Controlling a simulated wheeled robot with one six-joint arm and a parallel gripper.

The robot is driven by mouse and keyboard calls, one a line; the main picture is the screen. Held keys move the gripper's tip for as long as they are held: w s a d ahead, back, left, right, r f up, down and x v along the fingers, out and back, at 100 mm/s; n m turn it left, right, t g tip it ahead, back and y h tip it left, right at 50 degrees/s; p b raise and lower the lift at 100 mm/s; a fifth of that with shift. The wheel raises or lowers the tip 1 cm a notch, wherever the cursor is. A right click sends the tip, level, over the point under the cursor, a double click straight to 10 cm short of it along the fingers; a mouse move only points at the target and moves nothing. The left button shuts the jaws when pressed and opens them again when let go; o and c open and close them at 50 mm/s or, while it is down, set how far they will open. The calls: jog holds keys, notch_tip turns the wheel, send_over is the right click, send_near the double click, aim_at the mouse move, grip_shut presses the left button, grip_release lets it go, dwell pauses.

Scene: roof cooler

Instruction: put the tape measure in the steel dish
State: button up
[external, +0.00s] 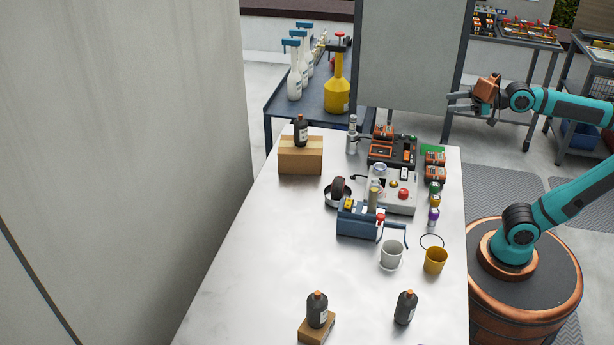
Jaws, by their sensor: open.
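My gripper (459,102) is open and empty, up at the right, in front of the grey upright panel and well away from the small things on the table. A small round dish with a pale metal rim (329,199) is at the middle of the table. A dark, rounded, upright thing (338,186) stands in or right behind it; I cannot tell which, or what it is. A small yellow thing (349,203) is at the blue toolbox beside the dish; it may be the tape measure, but it is too small to tell.
The blue toolbox (356,224), a grey control box with a red button (402,200), a grey mug (391,254) and a yellow mug (434,261) crowd the table's right side. Dark bottles stand on a carton (300,160), a wooden block (317,328) and the table. The left-middle tabletop is clear.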

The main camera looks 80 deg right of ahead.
jog(key=s, duration=0.2)
jog(key=s+f+m+t, duration=0.1)
jog(key=s+d+m+t, duration=0.1)
jog(key=s, duration=0.1)
jog(key=shift+s+d+f+h, duration=0.1)
jog(key=shift+s+f+h, duration=0.05)
jog(key=shift+s+h, duration=0.2)
dwell(0.8)
